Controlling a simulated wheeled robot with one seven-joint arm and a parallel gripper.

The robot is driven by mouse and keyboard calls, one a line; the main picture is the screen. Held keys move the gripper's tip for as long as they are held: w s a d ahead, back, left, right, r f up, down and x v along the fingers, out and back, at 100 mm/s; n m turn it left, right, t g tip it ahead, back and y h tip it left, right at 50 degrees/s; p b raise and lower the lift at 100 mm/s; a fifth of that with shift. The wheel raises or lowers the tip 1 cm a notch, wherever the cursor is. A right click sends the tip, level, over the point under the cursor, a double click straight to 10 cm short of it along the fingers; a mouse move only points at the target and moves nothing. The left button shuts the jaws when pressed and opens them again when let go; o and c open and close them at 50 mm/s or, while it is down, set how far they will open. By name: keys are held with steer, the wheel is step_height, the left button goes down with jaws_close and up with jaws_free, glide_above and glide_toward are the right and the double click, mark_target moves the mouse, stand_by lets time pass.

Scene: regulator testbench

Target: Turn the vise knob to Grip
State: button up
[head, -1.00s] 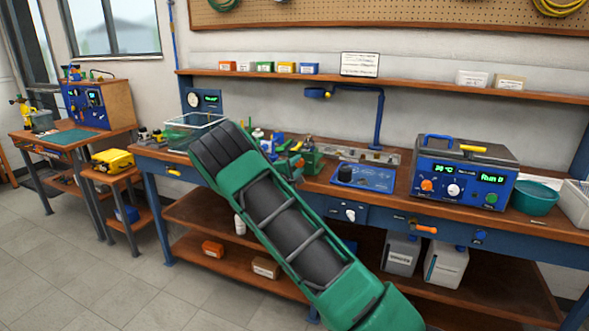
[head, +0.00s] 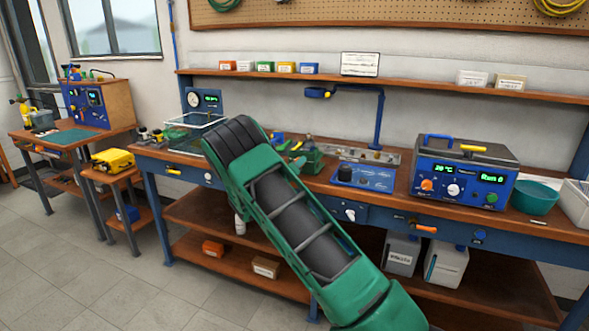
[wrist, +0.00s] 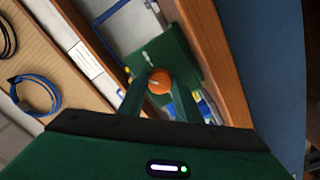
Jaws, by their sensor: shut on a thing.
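The green vise (head: 312,161) stands on the workbench, partly hidden by my arm in the head view. In the wrist view its green body (wrist: 178,48) lies just beyond my fingers. An orange knob (wrist: 159,79) shows in front of it, with a small pale mark on the green surface near it. My gripper (wrist: 158,86) has one finger on each side of the knob and is shut on it. Any lettering around the knob is too small to read. In the head view my arm hides the gripper and the knob.
A blue panel (head: 362,177) with a black knob sits right of the vise, with a blue lamp post (head: 379,120) behind it. A blue tester (head: 461,180) stands farther right. A clear bin (head: 190,130) stands left of my arm.

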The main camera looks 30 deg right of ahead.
steer(key=m, duration=0.4)
steer(key=shift+s+d+f, duration=0.1)
steer(key=shift+d+f, duration=0.1)
steer(key=shift+f, duration=0.05)
steer(key=shift+a+f+m, duration=0.1)
steer(key=shift+m, duration=1.7)
steer(key=o, duration=1.1)
steer(key=shift+c, duration=0.2)
steer(key=shift+a, duration=0.1)
